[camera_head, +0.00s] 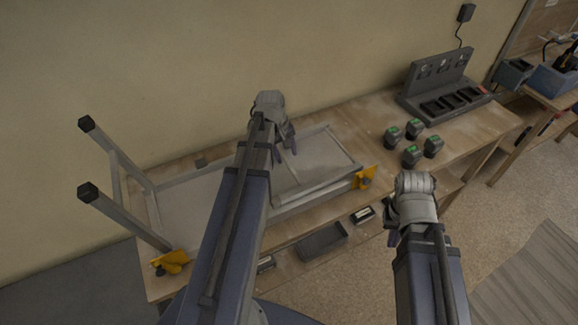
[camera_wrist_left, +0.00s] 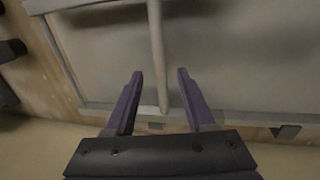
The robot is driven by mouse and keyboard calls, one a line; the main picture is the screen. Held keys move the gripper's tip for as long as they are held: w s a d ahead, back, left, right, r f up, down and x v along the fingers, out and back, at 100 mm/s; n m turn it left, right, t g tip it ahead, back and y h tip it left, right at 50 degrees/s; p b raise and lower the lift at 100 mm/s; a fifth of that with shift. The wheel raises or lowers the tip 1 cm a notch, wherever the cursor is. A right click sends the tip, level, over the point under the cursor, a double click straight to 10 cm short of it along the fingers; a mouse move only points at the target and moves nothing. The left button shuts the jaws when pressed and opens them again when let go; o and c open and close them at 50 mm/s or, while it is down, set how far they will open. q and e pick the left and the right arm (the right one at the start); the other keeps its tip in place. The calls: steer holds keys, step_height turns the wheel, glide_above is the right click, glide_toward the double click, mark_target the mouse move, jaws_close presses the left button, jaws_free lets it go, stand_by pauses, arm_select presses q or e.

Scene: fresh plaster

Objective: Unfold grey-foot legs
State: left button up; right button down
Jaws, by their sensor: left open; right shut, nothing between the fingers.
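The folding table (camera_head: 205,190) lies underside up on the workbench. Its left leg pair (camera_head: 135,220) stands up and ends in black feet (camera_head: 87,192). A grey bar (camera_head: 289,166) lies low over the panel toward the right and seems part of the folded legs; I cannot make out grey feet. My left gripper (camera_head: 287,140) is over the panel, partly hidden by its own arm. In the left wrist view my left gripper (camera_wrist_left: 160,75) is open, with the pale bar (camera_wrist_left: 157,50) between its fingers, not clamped. My right gripper (camera_head: 391,230) is shut and empty off the bench's front edge.
Yellow clamps (camera_head: 366,177) sit at the table frame's front corners. Several green-topped batteries (camera_head: 412,156) and a charger rack (camera_head: 444,92) stand to the right. A dark tray (camera_head: 322,240) is near the front below. The wall is close behind.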

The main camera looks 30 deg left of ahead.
mark_target(290, 166)
arm_select(q)
steer(key=f+b, duration=0.1)
steer(key=f, duration=0.1)
steer(key=f+b, duration=0.1)
steer(key=b, duration=0.1)
steer(key=w+f+b, duration=0.1)
steer(key=f, duration=0.1)
steer(key=shift+d+f+b, duration=0.35)
steer(key=shift+b, duration=0.05)
jaws_close()
stand_by(1.0)
